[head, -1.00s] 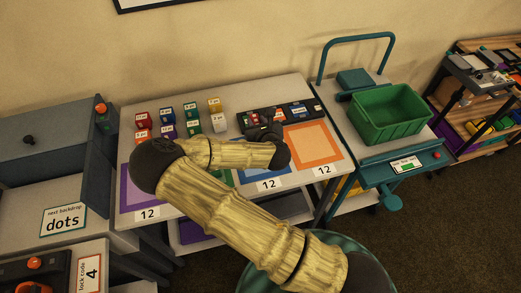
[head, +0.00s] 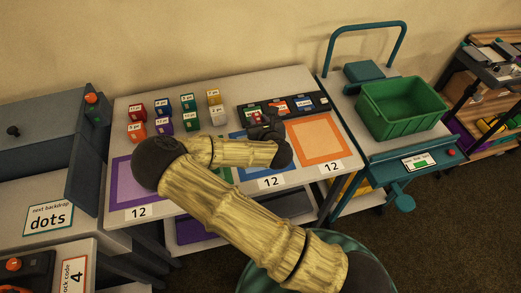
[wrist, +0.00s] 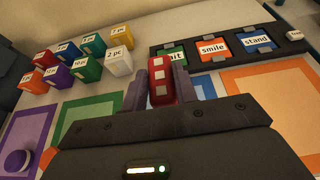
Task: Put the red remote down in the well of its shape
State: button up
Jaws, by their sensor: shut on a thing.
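The red remote (wrist: 158,84) is a small red block with pale square buttons, between the two grey fingers of my gripper (wrist: 160,92) in the wrist view. My gripper is shut on it and holds it near the front edge of the black card tray. I cannot make out a well of the remote's shape in either view.
A black tray (head: 243,110) with lettered cards lies at the table's back. Several labelled coloured blocks (head: 190,103) stand to its left. Coloured square outlines, including orange (head: 338,157) and purple (head: 119,184), line the front. A green bin (head: 402,116) stands on a cart at right.

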notch_tip(320, 180, down, 6)
jog(key=shift+w+a+r, duration=0.1)
jog(key=shift+w+f, duration=0.1)
jog(key=shift+f, duration=0.15)
jog(key=shift+d, duration=0.25)
jog(key=shift+s+a, duration=0.1)
jog(key=shift+s, duration=0.1)
notch_tip(320, 180, down, 4)
jog(key=shift+a+r+p, duration=0.15)
jog(key=shift+r+p, duration=0.1)
jog(key=shift+p, duration=0.1)
jog(key=shift+f, duration=0.1)
jog(key=shift+f, duration=0.1)
jog(key=o, duration=1)
jog(key=shift+c, duration=0.2)
